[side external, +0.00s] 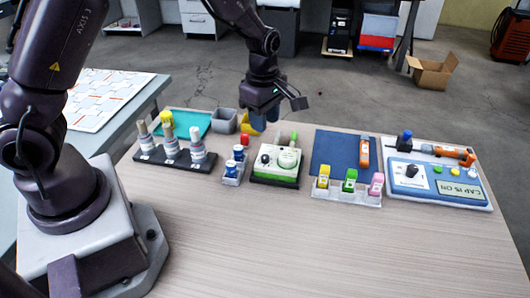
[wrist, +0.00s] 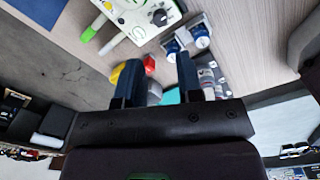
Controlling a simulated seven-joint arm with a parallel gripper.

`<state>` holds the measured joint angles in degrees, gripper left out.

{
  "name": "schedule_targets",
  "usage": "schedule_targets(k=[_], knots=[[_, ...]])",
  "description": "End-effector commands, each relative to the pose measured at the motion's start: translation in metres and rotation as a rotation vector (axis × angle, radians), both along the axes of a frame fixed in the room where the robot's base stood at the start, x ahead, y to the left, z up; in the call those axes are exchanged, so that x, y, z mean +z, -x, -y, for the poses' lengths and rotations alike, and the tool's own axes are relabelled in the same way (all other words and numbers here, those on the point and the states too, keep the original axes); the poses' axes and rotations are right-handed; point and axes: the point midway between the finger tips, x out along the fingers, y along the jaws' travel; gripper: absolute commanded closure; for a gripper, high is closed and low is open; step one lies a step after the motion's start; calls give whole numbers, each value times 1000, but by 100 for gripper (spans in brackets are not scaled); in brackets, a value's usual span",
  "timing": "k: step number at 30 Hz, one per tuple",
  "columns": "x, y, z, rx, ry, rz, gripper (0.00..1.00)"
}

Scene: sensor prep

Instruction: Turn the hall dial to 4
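A white and green box (side external: 275,166) stands mid-table, with a black knob (side external: 265,159) on its left and a round pale green part on its right. In the wrist view its black knob (wrist: 160,18) shows near the top edge. A blue panel (side external: 437,184) at the right carries another black knob (side external: 411,170) on a white plate and a display reading "CAP IS ON". I cannot read which knob is the hall dial, nor either setting. My gripper (side external: 265,117) hangs beyond the box, above the table's far side. Its fingers (wrist: 160,75) are apart with nothing held, touching neither knob.
Blue-capped bottles (side external: 232,170) stand left of the box. A black rack (side external: 172,156) holds several bottles further left. A grey cup (side external: 224,121) and a yellow object (side external: 246,126) lie behind. Coloured blocks (side external: 348,181) stand right of the box. The front of the table is clear.

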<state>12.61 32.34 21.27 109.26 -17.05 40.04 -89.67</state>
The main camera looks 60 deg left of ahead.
Motion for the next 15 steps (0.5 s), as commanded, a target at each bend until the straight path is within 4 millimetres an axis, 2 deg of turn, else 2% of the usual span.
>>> schedule_targets(k=[3,9,15], knots=[[-27,1,-1,2,0,-7,66],[-69,0,-1,1,0,-6,66],[-95,-2,-1,-1,0,-3,66]])
